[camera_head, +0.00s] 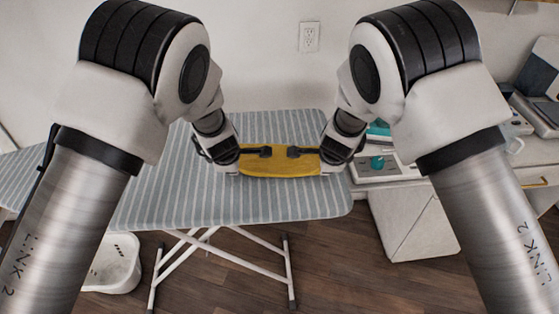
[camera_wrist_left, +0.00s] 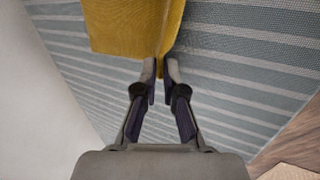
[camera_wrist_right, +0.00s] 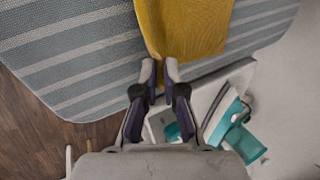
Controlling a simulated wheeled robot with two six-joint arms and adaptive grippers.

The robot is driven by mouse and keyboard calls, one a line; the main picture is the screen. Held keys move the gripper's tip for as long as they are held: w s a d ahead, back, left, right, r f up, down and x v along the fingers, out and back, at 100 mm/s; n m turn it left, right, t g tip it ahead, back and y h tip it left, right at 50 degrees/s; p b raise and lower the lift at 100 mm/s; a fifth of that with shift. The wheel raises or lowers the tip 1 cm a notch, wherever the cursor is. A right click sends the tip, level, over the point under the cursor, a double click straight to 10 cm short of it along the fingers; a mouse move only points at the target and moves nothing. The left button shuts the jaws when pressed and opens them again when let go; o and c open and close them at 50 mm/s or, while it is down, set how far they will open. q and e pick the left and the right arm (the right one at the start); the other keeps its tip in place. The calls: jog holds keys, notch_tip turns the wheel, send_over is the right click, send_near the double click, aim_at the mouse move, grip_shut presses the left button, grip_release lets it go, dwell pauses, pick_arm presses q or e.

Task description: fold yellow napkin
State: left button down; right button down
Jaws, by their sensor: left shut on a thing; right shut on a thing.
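The yellow napkin (camera_head: 280,165) is stretched between my two grippers over the striped ironing board. Its cloth spans left to right in the head view. My left gripper (camera_head: 266,152) is shut on the napkin's left end. In the left wrist view, the napkin (camera_wrist_left: 135,25) runs up from between the left fingertips (camera_wrist_left: 161,72). My right gripper (camera_head: 294,152) is shut on the napkin's right end. In the right wrist view, the napkin (camera_wrist_right: 190,28) runs up from the right fingertips (camera_wrist_right: 160,72). How much of the cloth touches the board cannot be told.
The striped ironing board (camera_head: 170,205) stands on white legs. A white cabinet (camera_head: 405,220) stands at its right. A teal and white iron (camera_wrist_right: 228,122) sits on a surface beside the board. A white basket (camera_head: 115,262) stands on the floor at left. The board's front part is clear.

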pick_arm(q)
jog(key=c, duration=1)
grip_release()
jog(key=shift+c, duration=0.2)
pick_arm(e)
jog(key=c, duration=1)
grip_release()
jog(key=shift+c, duration=0.2)
pick_arm(q)
jog(key=shift+r, duration=0.1)
pick_arm(e)
jog(key=shift+r, duration=0.1)
